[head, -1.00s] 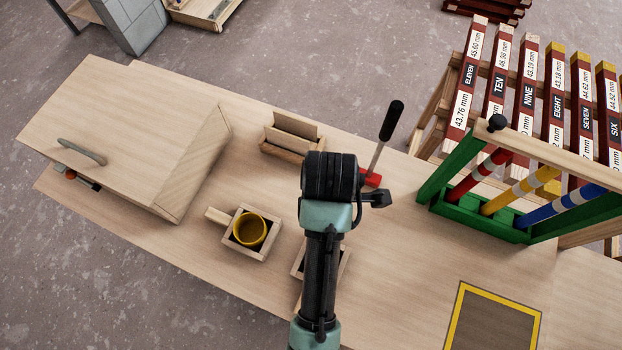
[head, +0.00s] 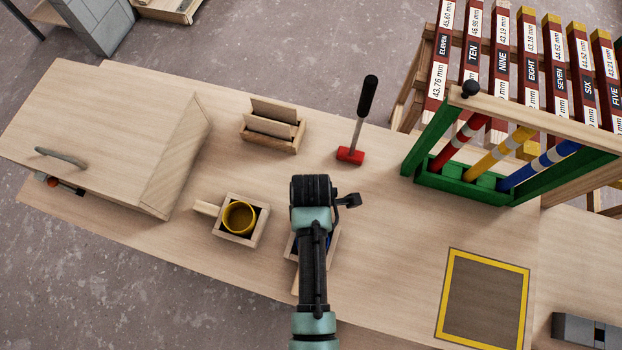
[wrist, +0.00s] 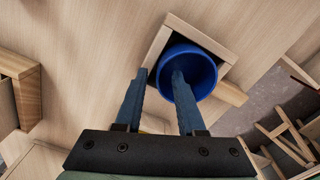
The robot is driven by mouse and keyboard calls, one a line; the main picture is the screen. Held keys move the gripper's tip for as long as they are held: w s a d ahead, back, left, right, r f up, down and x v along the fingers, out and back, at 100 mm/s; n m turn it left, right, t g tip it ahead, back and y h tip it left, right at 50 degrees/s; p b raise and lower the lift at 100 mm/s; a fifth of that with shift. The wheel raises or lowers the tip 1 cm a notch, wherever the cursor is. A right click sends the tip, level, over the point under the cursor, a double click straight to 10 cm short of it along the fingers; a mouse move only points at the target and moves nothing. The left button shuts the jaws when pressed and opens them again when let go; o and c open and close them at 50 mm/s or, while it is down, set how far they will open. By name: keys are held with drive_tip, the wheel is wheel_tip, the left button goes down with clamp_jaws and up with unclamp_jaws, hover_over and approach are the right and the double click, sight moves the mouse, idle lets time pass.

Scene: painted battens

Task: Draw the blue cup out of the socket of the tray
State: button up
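The blue cup (wrist: 205,62) sits in the square socket of a wooden tray (wrist: 172,30), seen from above in the wrist view. In the head view my arm hides most of that tray (head: 335,245), and only a sliver of blue shows beside the arm. My gripper (wrist: 159,75) is open in the wrist view. Its right finger overlaps the cup's mouth and its left finger is outside the cup, so the cup's left wall appears between them. I cannot tell how deep the fingertips reach. The gripper's fingers are hidden in the head view.
A yellow cup (head: 239,217) sits in a similar tray (head: 255,240) to the left. A wooden holder (head: 270,145), a red-headed mallet (head: 350,155) and a green rack (head: 470,195) stand behind. A yellow-bordered square (head: 483,252) lies to the right on the bench.

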clamp_jaws()
drive_tip(key=shift+r, duration=0.15)
idle(3.0)
drive_tip(key=shift+r+p, duration=2.5)
drive_tip(key=shift+p, duration=0.3)
drive_tip(key=shift+r+p, duration=1.5)
